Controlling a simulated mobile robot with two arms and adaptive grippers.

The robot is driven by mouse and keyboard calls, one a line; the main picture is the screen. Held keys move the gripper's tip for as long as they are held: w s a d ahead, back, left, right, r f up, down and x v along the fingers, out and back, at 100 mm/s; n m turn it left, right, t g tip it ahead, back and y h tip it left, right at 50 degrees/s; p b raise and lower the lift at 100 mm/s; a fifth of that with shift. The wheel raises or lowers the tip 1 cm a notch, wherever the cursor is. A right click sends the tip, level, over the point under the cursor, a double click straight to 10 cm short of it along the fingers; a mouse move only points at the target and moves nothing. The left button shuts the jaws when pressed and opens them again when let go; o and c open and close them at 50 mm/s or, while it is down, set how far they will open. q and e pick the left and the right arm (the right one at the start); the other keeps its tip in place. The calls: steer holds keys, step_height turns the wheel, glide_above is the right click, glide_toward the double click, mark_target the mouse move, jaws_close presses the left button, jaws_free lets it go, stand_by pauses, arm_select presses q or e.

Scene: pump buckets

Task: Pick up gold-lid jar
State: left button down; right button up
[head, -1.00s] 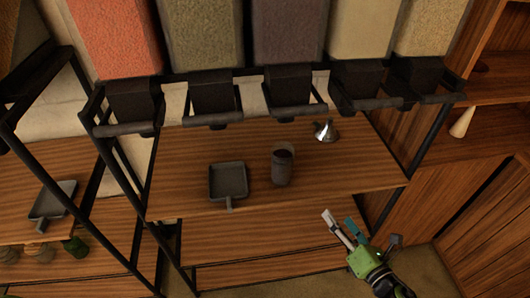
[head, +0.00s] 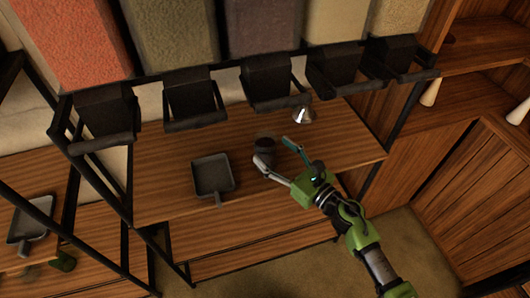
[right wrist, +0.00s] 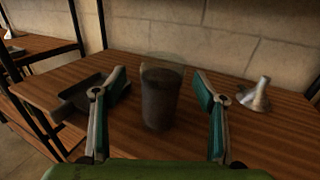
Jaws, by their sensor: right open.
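A dark-filled glass jar (head: 265,146) stands upright on the wooden shelf. In the right wrist view the jar (right wrist: 160,98) is centred, with a clear upper part; no gold lid shows on it. My right gripper (head: 273,151) is open and empty, its fingertips close to the jar. In the right wrist view the open fingers (right wrist: 160,78) are on either side of the jar in the picture, with a gap on each side. I cannot tell how far the jar lies between them. My left gripper is not in view.
A grey square scoop (head: 212,175) lies left of the jar. A metal funnel (head: 302,115) stands behind it to the right. Black dispenser spouts (head: 268,82) under coloured bins overhang the shelf's back. The shelf's right part is mostly clear.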

mark_target(259, 136)
steer(key=p+x, duration=0.1)
steer(key=x, duration=0.3)
steer(key=shift+w+r, duration=0.15)
steer(key=shift+w, duration=0.2)
steer(key=shift+w+a, duration=0.15)
steer(key=shift+c, duration=0.5)
jaws_close()
